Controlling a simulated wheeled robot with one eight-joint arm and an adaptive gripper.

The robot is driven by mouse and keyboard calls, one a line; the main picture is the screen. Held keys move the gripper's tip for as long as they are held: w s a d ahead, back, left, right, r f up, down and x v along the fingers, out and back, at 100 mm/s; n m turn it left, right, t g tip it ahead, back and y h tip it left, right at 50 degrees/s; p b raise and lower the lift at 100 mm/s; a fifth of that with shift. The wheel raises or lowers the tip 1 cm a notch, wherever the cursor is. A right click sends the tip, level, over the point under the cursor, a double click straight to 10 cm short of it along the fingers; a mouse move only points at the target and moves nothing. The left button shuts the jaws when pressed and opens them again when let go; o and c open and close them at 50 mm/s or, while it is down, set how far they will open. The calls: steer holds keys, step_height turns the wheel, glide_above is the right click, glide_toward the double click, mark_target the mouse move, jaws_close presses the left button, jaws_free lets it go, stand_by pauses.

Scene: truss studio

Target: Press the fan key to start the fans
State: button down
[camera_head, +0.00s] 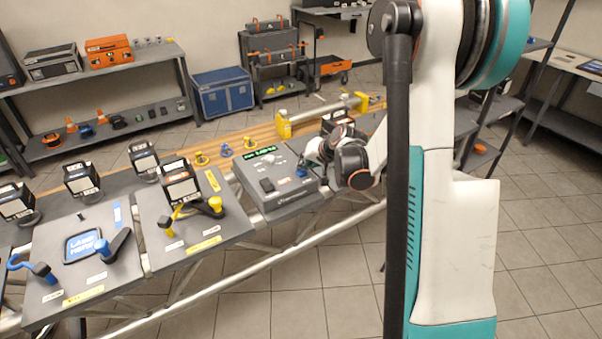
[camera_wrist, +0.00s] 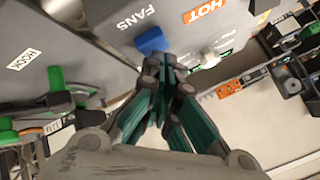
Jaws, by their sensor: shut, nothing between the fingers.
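The fan key is a blue key (camera_wrist: 151,40) beside the label FANS (camera_wrist: 137,18) in the wrist view. In the head view a small blue key (camera_head: 301,172) shows at the right end of a grey control box (camera_head: 272,200) with a green lit display (camera_head: 264,153). My gripper (camera_wrist: 168,62) is shut and empty, its fingertips close beside the blue key. I cannot tell whether they touch it. In the head view my gripper (camera_head: 315,158) is over the right side of the box, partly hidden by my wrist.
Left of the box stands a panel with yellow handles (camera_head: 186,228), then one with blue handles (camera_head: 113,245). The floor in front is clear.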

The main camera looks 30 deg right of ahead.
steer(key=shift+f, duration=0.2)
steer(key=shift+f+b, duration=0.25)
steer(key=shift+b, duration=0.3)
steer(key=shift+r, duration=0.45)
steer(key=shift+r+p, duration=0.15)
steer(key=shift+p, duration=0.15)
steer(key=shift+r+p, duration=1.7)
steer(key=shift+r, duration=1.2)
